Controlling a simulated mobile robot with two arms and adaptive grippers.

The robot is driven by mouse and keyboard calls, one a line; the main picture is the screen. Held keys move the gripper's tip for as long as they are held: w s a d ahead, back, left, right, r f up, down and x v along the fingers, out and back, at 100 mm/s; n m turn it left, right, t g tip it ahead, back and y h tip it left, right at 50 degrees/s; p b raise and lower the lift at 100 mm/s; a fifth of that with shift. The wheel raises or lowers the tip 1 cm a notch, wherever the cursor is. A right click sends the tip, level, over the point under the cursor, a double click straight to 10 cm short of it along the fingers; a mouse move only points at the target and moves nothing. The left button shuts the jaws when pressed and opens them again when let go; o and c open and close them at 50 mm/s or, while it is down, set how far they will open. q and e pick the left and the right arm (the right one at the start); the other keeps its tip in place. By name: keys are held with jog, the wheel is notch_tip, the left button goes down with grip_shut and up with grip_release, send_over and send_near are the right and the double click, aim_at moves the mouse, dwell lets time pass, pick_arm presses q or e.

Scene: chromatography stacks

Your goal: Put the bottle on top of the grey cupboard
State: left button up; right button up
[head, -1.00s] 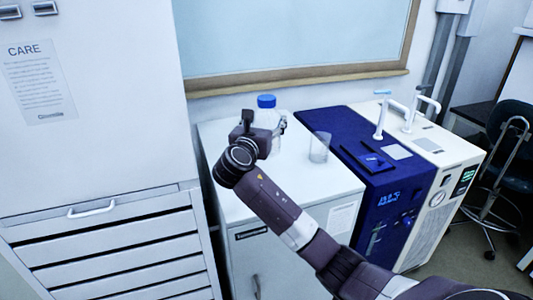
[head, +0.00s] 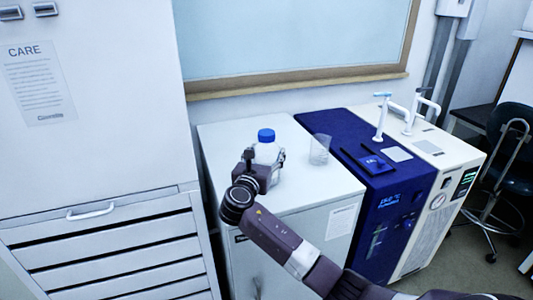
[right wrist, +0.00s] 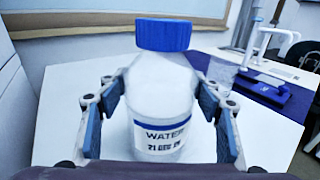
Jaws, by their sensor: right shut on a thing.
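The bottle (head: 265,153) is clear with a blue cap and a white label reading "WATER", seen also in the right wrist view (right wrist: 160,95). It is upright. My right gripper (head: 264,163) is shut on it, with one finger on each side of its body in the right wrist view (right wrist: 162,100). The bottle is over the top of the low pale grey cupboard (head: 305,190). Its base is hidden behind my gripper, so I cannot tell if it touches the top. My left gripper is not in view.
An empty glass beaker (head: 320,149) stands on the cupboard top, right of the bottle. A blue machine (head: 350,130) with a white one beside it adjoins on the right. A tall drawer cabinet (head: 100,150) stands close on the left. The cupboard top's front right is clear.

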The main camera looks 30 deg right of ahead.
jog(key=shift+r, duration=0.15)
jog(key=o, duration=1.9)
jog(key=v, duration=1.2)
jog(key=shift+s, duration=0.1)
